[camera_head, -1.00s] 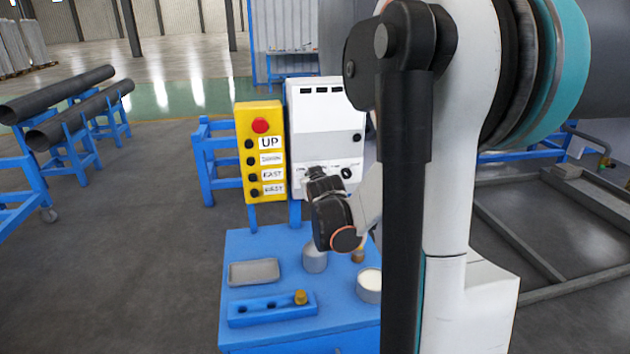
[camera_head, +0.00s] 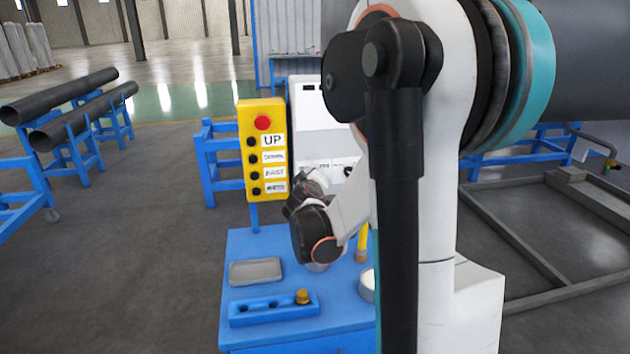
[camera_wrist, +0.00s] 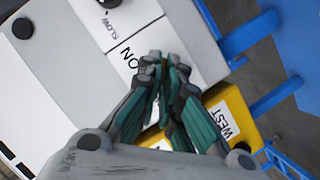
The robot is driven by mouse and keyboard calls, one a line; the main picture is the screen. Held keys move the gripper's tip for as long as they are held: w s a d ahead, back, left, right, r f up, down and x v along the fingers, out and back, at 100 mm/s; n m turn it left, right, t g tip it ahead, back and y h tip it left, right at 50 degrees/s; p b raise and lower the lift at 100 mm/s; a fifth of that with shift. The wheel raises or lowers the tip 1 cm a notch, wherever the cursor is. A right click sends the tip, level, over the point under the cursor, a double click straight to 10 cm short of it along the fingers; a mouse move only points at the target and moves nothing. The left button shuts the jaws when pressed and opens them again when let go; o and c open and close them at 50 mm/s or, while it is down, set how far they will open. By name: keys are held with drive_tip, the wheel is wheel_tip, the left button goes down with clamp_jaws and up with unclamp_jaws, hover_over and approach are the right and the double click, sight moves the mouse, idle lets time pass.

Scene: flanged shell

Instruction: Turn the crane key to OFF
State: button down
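The white control panel (camera_head: 308,116) stands behind the blue table, partly covered by my arm. It fills the left of the wrist view (camera_wrist: 60,75), with an "ON" label (camera_wrist: 130,58) beside my fingertips. My gripper (camera_wrist: 165,68) is at the panel face by that label. Its two fingers lean together, with only a narrow gap at the tips. I cannot make out the crane key; the fingertips may hide it, and I cannot tell whether they hold anything. In the head view the fingers are hard to separate from my dark wrist.
The yellow button box (camera_head: 263,150) stands just left of the panel, and also lies close to my fingers in the wrist view (camera_wrist: 233,110). The blue table (camera_head: 240,250) below bears a grey tray (camera_head: 255,271), a blue holed block (camera_head: 273,310) and a white-topped cup (camera_head: 368,285), partly hidden.

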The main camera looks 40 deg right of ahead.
idle(0.3)
drive_tip(key=c, duration=1.8)
unclamp_jaws()
drive_tip(key=v, duration=1.2)
drive_tip(key=shift+a, duration=0.1)
